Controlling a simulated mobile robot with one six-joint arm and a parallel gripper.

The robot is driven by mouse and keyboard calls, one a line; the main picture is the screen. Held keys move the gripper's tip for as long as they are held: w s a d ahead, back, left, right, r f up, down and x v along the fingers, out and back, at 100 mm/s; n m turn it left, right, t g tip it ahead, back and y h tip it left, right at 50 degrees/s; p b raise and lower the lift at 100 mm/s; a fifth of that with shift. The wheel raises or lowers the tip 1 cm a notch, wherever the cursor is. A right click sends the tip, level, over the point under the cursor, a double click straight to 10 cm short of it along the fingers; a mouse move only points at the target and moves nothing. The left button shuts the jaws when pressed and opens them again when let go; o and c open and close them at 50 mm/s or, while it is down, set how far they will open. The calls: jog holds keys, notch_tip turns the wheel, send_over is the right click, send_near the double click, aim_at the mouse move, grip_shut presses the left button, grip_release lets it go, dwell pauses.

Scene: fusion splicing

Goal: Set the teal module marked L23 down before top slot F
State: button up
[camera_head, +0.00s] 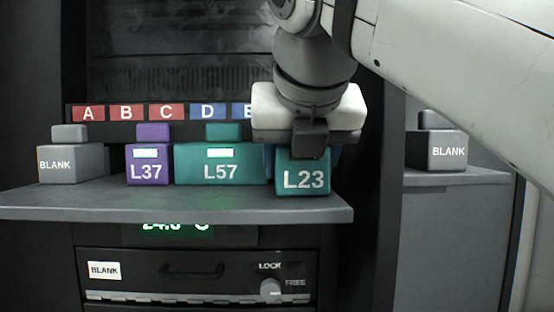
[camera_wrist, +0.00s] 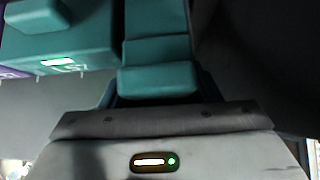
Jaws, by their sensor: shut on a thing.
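The teal module marked L23 (camera_head: 304,181) is upright at the right end of the grey shelf (camera_head: 110,201), its label facing me. My gripper (camera_head: 302,158) is shut on it from above, with blue fingers at its sides. I cannot tell whether its base touches the shelf. In the wrist view the teal module (camera_wrist: 158,80) sits between the fingers (camera_wrist: 155,92). The row of slot labels (camera_head: 168,112) shows A to D and part of E; the label for F is hidden behind my gripper.
The wider teal module L57 (camera_head: 220,174) stands close on the left of L23. Purple L37 (camera_head: 149,177) and a grey BLANK module (camera_head: 70,166) stand farther left. Another BLANK module (camera_head: 437,152) is on a separate surface at right. Bare shelf shows between BLANK and L37.

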jog(key=o, duration=1.1)
jog(key=shift+f, duration=0.1)
jog(key=shift+r, duration=0.35)
jog(key=p+v, duration=0.1)
jog(key=v, duration=1)
jog(key=shift+s+r+p, duration=0.2)
jog(key=shift+s+p, duration=0.15)
jog(key=shift+p, duration=0.05)
